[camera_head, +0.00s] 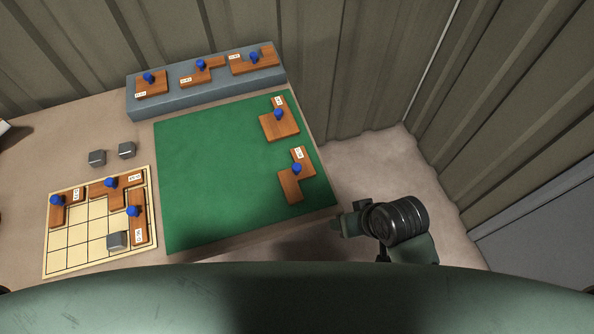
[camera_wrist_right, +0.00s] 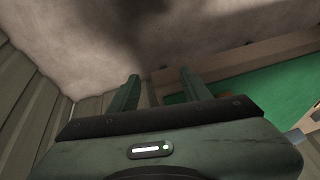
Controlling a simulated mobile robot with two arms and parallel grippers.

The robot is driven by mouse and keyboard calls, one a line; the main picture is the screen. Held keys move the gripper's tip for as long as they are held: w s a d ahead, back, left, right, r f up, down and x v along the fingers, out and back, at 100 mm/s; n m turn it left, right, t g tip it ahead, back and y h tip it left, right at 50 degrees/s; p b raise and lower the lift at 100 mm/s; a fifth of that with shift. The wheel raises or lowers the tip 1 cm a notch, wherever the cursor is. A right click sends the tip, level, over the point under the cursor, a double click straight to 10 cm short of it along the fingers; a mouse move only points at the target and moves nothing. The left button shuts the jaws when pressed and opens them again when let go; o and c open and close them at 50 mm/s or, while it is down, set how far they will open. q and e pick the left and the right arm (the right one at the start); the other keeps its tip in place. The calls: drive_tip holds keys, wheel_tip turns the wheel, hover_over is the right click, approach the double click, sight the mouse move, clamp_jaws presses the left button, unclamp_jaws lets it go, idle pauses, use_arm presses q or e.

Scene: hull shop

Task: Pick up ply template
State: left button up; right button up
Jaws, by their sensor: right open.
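Brown wooden ply templates, each with a blue knob and a white label, lie in three places; I cannot read the labels. Two lie on the green mat (camera_head: 205,190): an upper one (camera_head: 285,126) and a lower one (camera_head: 289,187). Three sit on the grey raised block (camera_head: 200,94): left (camera_head: 158,88), middle (camera_head: 212,71) and right (camera_head: 262,61). Several lie on the gridded board (camera_head: 75,237). My right gripper (camera_wrist_right: 160,84) is open and empty in the right wrist view, pointing at bare floor beside the table. My left gripper is not in view.
Ribbed walls (camera_head: 350,60) rise behind and at the right. The left and middle of the mat are clear.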

drive_tip(key=w+a+r+n+g+y, duration=0.1)
drive_tip(key=w+a+r, duration=0.2)
drive_tip(key=a, duration=0.2)
drive_tip(key=w+a+r+n, duration=0.2)
drive_tip(key=a+r, duration=0.1)
drive_tip(key=a, duration=0.3)
drive_tip(key=w+a+r+n+g+y, duration=0.1)
drive_tip(key=w+a+r, duration=0.2)
drive_tip(key=a, duration=0.2)
drive_tip(key=h, duration=0.4)
approach(297, 166)
drive_tip(key=shift+w+a+f+m, duration=0.15)
drive_tip(key=shift+f+m, duration=0.15)
drive_tip(key=shift+f, duration=0.2)
drive_tip(key=shift+w+f, duration=0.1)
drive_tip(key=f, duration=0.2)
drive_tip(key=f+p, duration=0.1)
drive_tip(key=f, duration=0.2)
drive_tip(key=f+p, duration=0.1)
drive_tip(key=f, duration=0.1)
drive_tip(key=shift+w+f, duration=0.2)
drive_tip(key=shift+w, duration=0.1)
clamp_jaws()
